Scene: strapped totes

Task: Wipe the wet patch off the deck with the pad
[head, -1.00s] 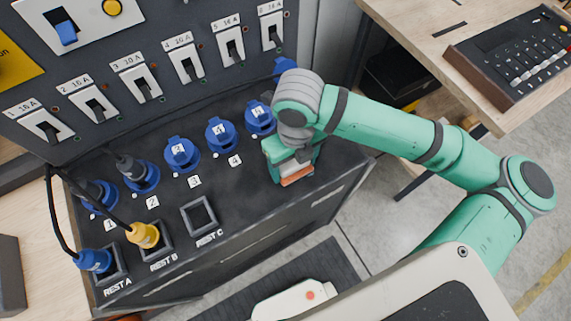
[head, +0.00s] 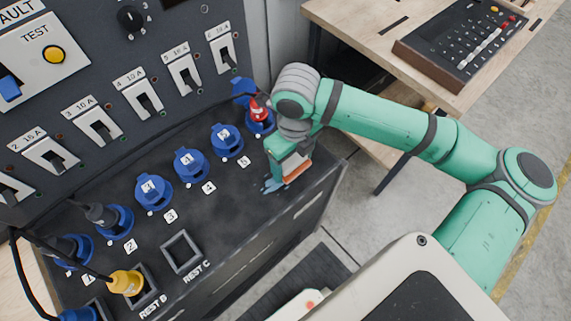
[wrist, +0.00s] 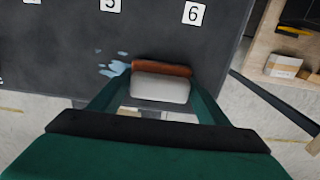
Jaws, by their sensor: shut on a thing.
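The pad, a white block with a red-brown face (wrist: 160,84), is held between the two fingers of my gripper (wrist: 157,98). In the head view, an orange edge of the pad (head: 298,172) shows under my gripper (head: 287,163), over the deck's front right part. The wet patch (wrist: 115,67) is a few light-blue splotches on the dark deck (wrist: 62,60), just left of the pad. In the head view, part of the patch (head: 270,186) shows beside my gripper's lower left; some may be hidden. I cannot tell whether the pad touches the deck.
Blue sockets (head: 187,164) line the deck's back, one with a red item (head: 260,108). A yellow plug (head: 126,283) sits in a rest at the left; Rest C (head: 181,254) is empty. The switch panel (head: 150,60) rises behind. The deck's front edge is close to the pad.

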